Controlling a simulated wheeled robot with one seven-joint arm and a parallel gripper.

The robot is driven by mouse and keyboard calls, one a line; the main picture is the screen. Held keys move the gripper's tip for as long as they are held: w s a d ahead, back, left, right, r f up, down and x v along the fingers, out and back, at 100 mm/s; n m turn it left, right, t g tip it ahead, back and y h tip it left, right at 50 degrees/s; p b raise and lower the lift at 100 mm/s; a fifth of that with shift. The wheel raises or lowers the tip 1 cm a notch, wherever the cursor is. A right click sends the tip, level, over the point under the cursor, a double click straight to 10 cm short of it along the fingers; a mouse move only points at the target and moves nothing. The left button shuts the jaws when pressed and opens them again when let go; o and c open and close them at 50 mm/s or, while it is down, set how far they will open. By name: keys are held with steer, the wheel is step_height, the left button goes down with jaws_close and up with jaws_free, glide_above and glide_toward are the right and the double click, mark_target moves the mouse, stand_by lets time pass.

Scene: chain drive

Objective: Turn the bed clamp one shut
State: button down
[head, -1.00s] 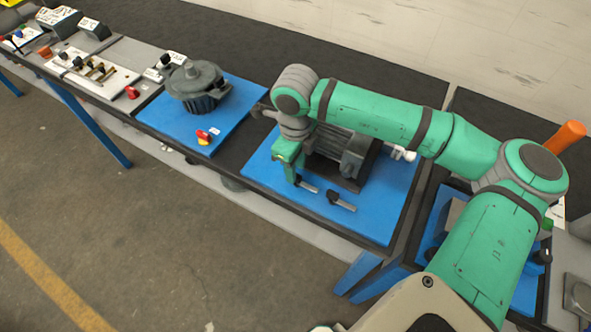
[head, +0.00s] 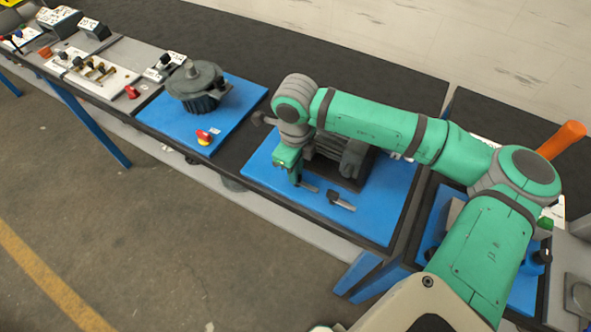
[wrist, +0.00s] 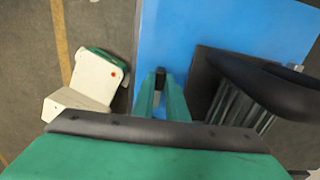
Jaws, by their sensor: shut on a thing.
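Two bed clamps lie near the front edge of a blue plate, each with a dark knob and a grey bar. My gripper (head: 296,180) points down at the left bed clamp (head: 310,188) and is shut on it. The fingers hide its knob, and only part of its bar shows. The right bed clamp (head: 341,201) stands free, a little to the right. In the wrist view my gripper (wrist: 160,82) has a small dark piece between its fingertips, over the blue plate (wrist: 182,30). No label shows which clamp is one.
A dark ribbed motor (head: 352,160) sits right behind the clamps, partly hidden by my arm. It shows close on the right of the fingers in the wrist view (wrist: 240,100). A second grey machine (head: 197,85) and a red-yellow knob (head: 204,137) stand left. The floor in front is clear.

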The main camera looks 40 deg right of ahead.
steer(key=n, duration=0.5)
steer(key=shift+n, duration=0.3)
steer(key=shift+s+n, duration=0.1)
steer(key=shift+n, duration=0.8)
steer(key=shift+a+n, duration=0.1)
steer(key=shift+n, duration=0.8)
steer(key=n, duration=0.4)
steer(key=shift+s, duration=0.15)
steer(key=shift+n, duration=2.2)
steer(key=c, duration=1.8)
jaws_free()
steer(key=shift+o, duration=0.2)
steer(key=shift+s, duration=0.1)
